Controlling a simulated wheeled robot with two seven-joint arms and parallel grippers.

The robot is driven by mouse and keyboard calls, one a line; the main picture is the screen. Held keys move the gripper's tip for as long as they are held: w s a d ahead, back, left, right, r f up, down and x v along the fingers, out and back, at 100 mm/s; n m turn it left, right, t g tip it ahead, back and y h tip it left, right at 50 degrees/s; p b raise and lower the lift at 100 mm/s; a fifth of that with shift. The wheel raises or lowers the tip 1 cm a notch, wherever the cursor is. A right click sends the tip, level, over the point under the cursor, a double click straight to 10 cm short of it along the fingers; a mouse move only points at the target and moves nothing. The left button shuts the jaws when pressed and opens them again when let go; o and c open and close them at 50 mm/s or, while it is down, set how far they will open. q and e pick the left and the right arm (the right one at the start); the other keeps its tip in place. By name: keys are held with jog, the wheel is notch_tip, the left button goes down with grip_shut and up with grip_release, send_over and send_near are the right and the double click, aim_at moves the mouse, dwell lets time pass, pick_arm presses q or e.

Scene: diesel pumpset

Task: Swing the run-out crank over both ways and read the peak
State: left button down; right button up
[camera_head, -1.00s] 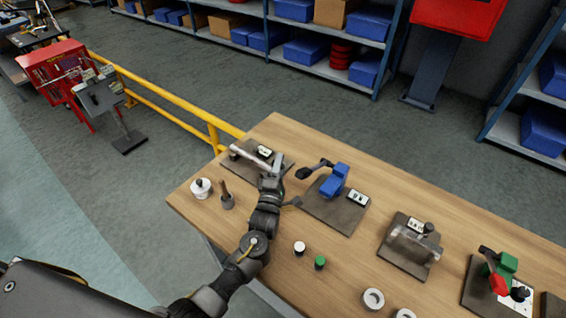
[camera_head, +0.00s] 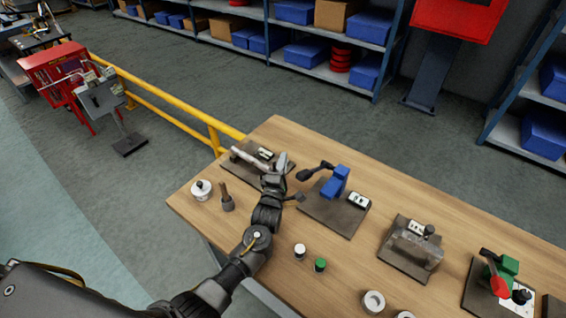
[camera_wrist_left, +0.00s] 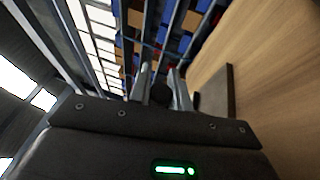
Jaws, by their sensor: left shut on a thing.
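The back-left fixture on the bench has a dark plate (camera_head: 273,157), a silver shaft (camera_head: 249,160) and a small white readout (camera_head: 264,153). I take it for the run-out rig. My left gripper (camera_head: 281,166) is at the right end of this shaft. In the left wrist view, my gripper's fingers (camera_wrist_left: 161,85) are closed around a dark round knob (camera_wrist_left: 160,95). It seems to be the crank's knob; the crank arm itself is hidden. The readout's figures are too small to read. My right gripper is in neither view.
A blue fixture (camera_head: 335,183) with a black-knobbed arm stands close right of my gripper. A clear-guarded fixture (camera_head: 412,247) and a green one (camera_head: 508,266) stand further right. A white pot (camera_head: 201,189) and a dark cup (camera_head: 228,203) stand left.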

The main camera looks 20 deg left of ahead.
pick_arm(q)
jog(key=g+p, duration=0.1)
jog(key=w+m+g+p, duration=0.1)
jog(key=p, duration=0.1)
jog(key=g+p, duration=0.1)
jog(key=shift+w+d+f+m+g+p, duration=0.2)
jog(key=shift+d+f+m+g+p, duration=0.1)
jog(key=shift+f, duration=0.15)
jog(key=c, duration=1.3)
grip_release()
